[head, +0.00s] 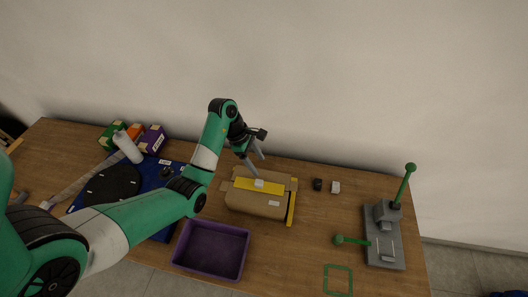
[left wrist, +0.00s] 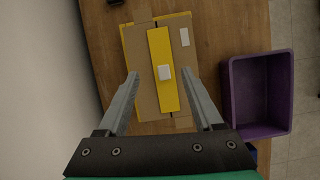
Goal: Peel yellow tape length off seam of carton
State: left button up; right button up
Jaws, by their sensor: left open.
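The carton (head: 245,203) is a brown box on the table in the middle of the head view; it also shows in the left wrist view (left wrist: 143,88). A yellow tape length (head: 270,187) lies along its top seam, and it shows in the left wrist view (left wrist: 160,47) too. A small white block-like tab (left wrist: 164,73) sits on the tape. My left gripper (head: 256,164) is open above the carton. In the left wrist view its two fingers stand apart on either side of the tape's near end, with nothing between them in grip. My right gripper is not in view.
A purple bin (head: 245,254) stands in front of the carton. A grey press-like stand (head: 384,250) with green levers is at the right. Small black (head: 318,184) and white (head: 336,187) blocks lie right of the carton. Boxes and a white bottle (head: 128,147) are at the left.

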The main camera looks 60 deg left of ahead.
aim_at(259, 182)
pick_arm(q)
jog(key=shift+n, duration=0.5)
jog(key=f+b, duration=0.1)
jog(key=f, duration=0.3)
jog(key=f+b, duration=0.2)
jog(key=f, duration=0.2)
jog(key=f+b, duration=0.2)
jog(key=f, duration=0.3)
jog(key=shift+w+d, duration=0.15)
jog(key=shift+d, duration=0.25)
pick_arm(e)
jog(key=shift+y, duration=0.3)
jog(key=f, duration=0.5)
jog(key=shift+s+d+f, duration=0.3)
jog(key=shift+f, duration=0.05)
pick_arm(q)
jog(key=shift+r, duration=0.1)
grip_shut()
